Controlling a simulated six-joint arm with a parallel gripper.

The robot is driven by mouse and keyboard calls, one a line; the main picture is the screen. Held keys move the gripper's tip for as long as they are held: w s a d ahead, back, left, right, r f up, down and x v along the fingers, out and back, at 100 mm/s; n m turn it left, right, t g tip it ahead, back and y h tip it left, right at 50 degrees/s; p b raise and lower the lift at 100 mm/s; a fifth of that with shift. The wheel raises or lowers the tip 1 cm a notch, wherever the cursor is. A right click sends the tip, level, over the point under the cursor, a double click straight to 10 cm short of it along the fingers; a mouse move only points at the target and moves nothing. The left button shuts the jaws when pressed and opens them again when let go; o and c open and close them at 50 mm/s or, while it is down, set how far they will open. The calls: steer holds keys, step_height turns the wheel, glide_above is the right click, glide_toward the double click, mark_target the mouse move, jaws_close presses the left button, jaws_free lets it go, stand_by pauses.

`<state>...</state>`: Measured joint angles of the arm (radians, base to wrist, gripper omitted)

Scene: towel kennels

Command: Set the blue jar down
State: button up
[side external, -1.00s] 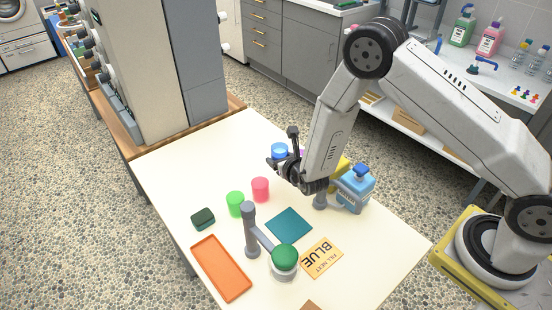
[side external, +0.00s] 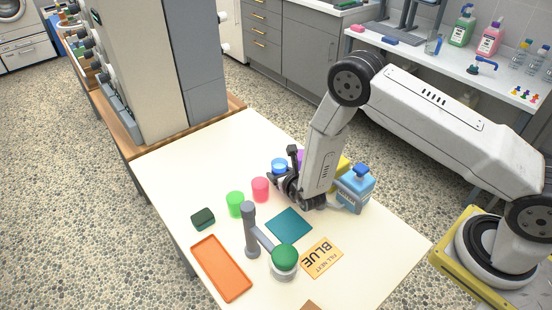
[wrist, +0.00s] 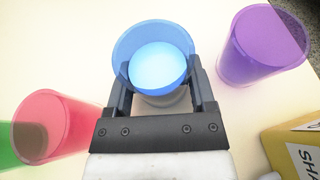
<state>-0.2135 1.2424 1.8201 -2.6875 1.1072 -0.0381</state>
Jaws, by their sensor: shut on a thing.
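The blue jar (side external: 279,166) is an open, translucent cup. In the wrist view the jar (wrist: 153,48) sits between the two dark fingers of my gripper (wrist: 160,85), one on each side of it. In the side external view my gripper (side external: 279,180) is low over the white table, shut on the jar. The jar looks upright and at or very near the table top; I cannot tell whether its base touches. The inside of the jar shows a pale blue bottom.
A pink cup (side external: 260,190) and green cup (side external: 235,204) stand left of the jar; a purple cup (wrist: 262,45) stands right. A yellow box (wrist: 295,145) and blue bottle (side external: 355,190) are near. A teal cloth (side external: 289,224) and "FILL NEXT BLUE" card (side external: 322,258) lie in front.

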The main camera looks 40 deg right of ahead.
steer(key=shift+f, duration=0.5)
steer(key=shift+s+f, duration=0.1)
steer(key=shift+f, duration=0.2)
steer(key=o, duration=1.3)
steer(key=shift+r, duration=0.2)
